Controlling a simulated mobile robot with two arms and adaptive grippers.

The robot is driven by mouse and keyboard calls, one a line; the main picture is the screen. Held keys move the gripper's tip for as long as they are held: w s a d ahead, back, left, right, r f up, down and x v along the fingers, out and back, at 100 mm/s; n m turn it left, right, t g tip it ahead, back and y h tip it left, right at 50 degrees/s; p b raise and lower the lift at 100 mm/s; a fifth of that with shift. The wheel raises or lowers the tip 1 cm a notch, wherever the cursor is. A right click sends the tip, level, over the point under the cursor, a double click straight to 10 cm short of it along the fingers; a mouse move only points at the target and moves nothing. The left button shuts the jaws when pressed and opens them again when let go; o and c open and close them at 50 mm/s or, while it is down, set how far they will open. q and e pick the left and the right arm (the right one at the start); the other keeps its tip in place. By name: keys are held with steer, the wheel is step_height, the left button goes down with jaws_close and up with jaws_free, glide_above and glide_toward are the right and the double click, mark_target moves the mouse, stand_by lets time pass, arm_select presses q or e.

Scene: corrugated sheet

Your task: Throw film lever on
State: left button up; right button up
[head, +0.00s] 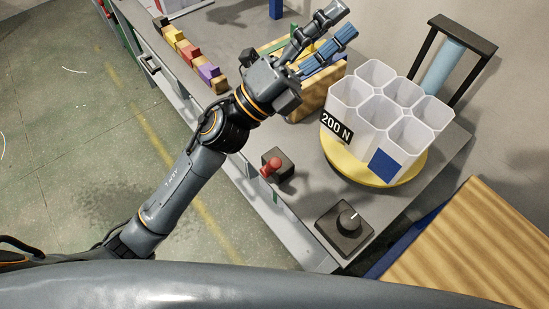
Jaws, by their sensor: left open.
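A small dark box with a red lever (268,169) sits near the front edge of the grey bench; no label on it is readable, so I cannot tell for sure that it is the film lever. The red handle leans toward the bench's front edge. My left gripper (345,20) is open and empty, its two fingers pointing to the upper right. It is above the bench, beyond the red lever, over or near a wooden corrugated block (318,90). My left wrist covers part of the bench there. My right gripper is out of view.
A white hexagonal-cell block (345,93) marked "200 N" stands on a yellow disc (352,168). A dark box with a round knob (347,221) is at the front corner. A blue roll (443,68) hangs in a black frame. Coloured blocks (189,52) line the far left edge.

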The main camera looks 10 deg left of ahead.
arm_select(q)
steer(key=s+d+f+m+g+y, duration=0.2)
steer(key=s+d+m+g, duration=0.2)
steer(key=s+m+g, duration=0.45)
steer(key=s+d+f+m+g+y, duration=0.3)
steer(key=s+d+m+g, duration=0.2)
steer(key=m+g, duration=0.65)
steer(key=m+t+y, duration=0.7)
steer(key=t+y, duration=0.1)
steer(key=y, duration=0.9)
glide_toward(275, 161)
step_height(275, 161, down, 9)
steer(key=p, duration=0.3)
steer(key=shift+f, duration=0.15)
steer(key=shift+w+d+f+t, duration=0.1)
steer(key=shift+f+t, duration=0.2)
steer(key=shift+f, duration=0.25)
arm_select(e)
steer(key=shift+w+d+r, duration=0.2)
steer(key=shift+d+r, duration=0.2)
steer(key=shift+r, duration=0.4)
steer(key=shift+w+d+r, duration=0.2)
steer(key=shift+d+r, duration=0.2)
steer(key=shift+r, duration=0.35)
